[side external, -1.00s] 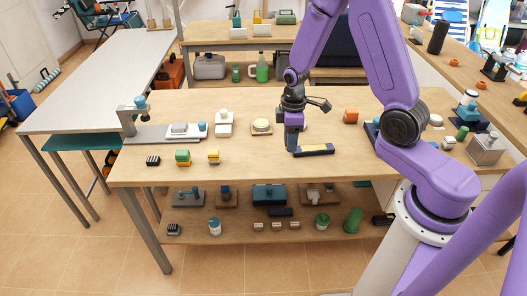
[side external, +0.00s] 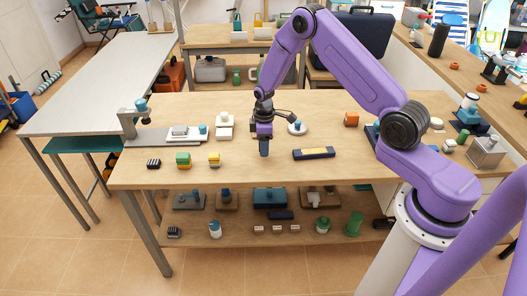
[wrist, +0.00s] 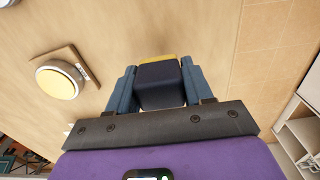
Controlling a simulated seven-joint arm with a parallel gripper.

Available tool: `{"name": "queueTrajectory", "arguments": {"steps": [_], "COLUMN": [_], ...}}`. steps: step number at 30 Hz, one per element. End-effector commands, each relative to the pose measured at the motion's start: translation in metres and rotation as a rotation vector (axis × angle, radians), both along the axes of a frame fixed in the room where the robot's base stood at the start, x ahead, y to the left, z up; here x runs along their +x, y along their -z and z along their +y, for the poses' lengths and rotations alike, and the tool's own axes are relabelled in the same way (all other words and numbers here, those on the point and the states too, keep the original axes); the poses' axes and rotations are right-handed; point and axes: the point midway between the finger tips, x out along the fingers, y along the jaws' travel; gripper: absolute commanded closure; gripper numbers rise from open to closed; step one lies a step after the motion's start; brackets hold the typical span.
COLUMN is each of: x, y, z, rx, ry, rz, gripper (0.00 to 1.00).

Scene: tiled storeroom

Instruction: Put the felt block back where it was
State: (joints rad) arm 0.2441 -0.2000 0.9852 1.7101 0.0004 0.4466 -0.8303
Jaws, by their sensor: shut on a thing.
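In the wrist view the blue-grey fingers (wrist: 158,88) are shut on a dark navy block (wrist: 160,82), which seems to be the felt block. A yellow edge shows at its far side; I cannot tell if it belongs to the block. In the side view the block is hard to tell from the fingers. The height of its underside above the table is unclear.
A round cream-topped piece on a wooden plate (wrist: 60,80) lies to the left in the wrist view. A white disc with a blue knob (side external: 298,127) is behind right of my gripper.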

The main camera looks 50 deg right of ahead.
Motion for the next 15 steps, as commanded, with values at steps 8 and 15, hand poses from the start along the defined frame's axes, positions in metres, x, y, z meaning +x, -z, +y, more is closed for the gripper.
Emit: {"name": "queueTrajectory", "arguments": {"steps": [8, 15], "x": [0.003, 0.003], "y": [0.031, 0.034], "z": [0.0, 0.0], "rx": [0.0, 0.0], "ry": [0.0, 0.0], "rz": [0.001, -0.001], "gripper": [0.78, 0.78]}}
